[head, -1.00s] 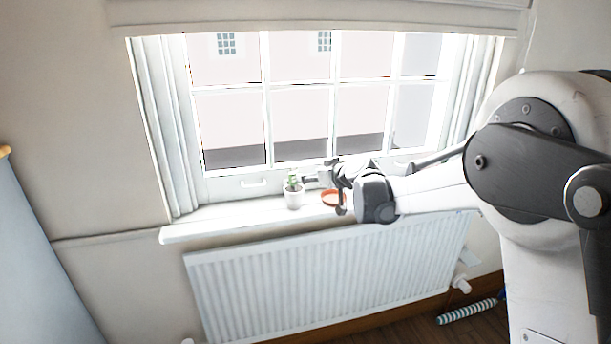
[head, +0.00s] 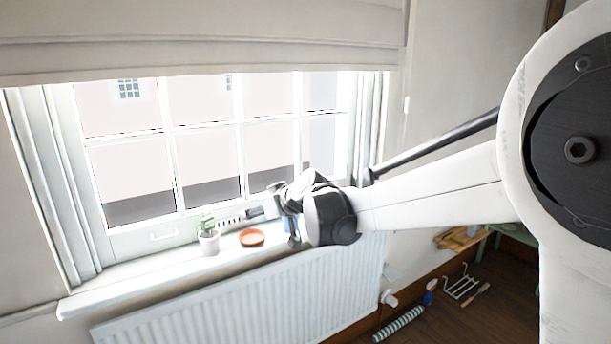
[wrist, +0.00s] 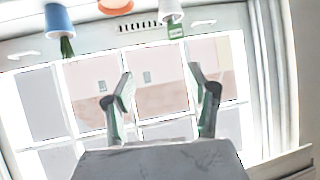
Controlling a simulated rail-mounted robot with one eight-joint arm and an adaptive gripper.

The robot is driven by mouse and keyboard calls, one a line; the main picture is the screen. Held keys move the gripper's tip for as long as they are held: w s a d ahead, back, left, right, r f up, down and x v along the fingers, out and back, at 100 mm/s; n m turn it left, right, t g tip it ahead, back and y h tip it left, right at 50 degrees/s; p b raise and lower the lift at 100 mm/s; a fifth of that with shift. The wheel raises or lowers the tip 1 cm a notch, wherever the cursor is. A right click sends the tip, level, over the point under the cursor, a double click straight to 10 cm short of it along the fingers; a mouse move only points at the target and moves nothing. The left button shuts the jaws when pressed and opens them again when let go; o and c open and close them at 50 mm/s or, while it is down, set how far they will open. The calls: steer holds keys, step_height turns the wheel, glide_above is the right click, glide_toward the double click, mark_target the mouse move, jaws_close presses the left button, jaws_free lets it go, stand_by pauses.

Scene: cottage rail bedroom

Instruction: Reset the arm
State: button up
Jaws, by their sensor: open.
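My gripper (head: 274,200) is in front of the window, above the right part of the sill, pointing toward the glass. In the wrist view my gripper (wrist: 160,82) has its two fingers spread wide with nothing between them, only the window panes behind. My white and dark arm reaches in from the right in the head view.
The sill (head: 130,281) holds a white pot with a green plant (head: 208,238), an orange-brown saucer (head: 251,238) and a blue container (wrist: 58,20), partly hidden behind my gripper in the head view. A radiator (head: 240,300) is below. Several items lie on the floor at right.

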steer(key=s+d+r+m+h, duration=0.3)
steer(key=s+d+m+h, duration=0.1)
steer(key=s+d, duration=1.45)
steer(key=s+d+f+m+h, duration=0.2)
steer(key=s+d+f, duration=0.2)
steer(key=s+d, duration=0.3)
steer(key=s+d+f+m+g+h, duration=0.1)
steer(key=s+d+f, duration=0.3)
steer(key=s+d, duration=0.4)
steer(key=s+m+h, duration=0.1)
steer(key=s, duration=0.3)
steer(key=shift+d+m+h, duration=0.2)
steer(key=shift+m+h, duration=0.1)
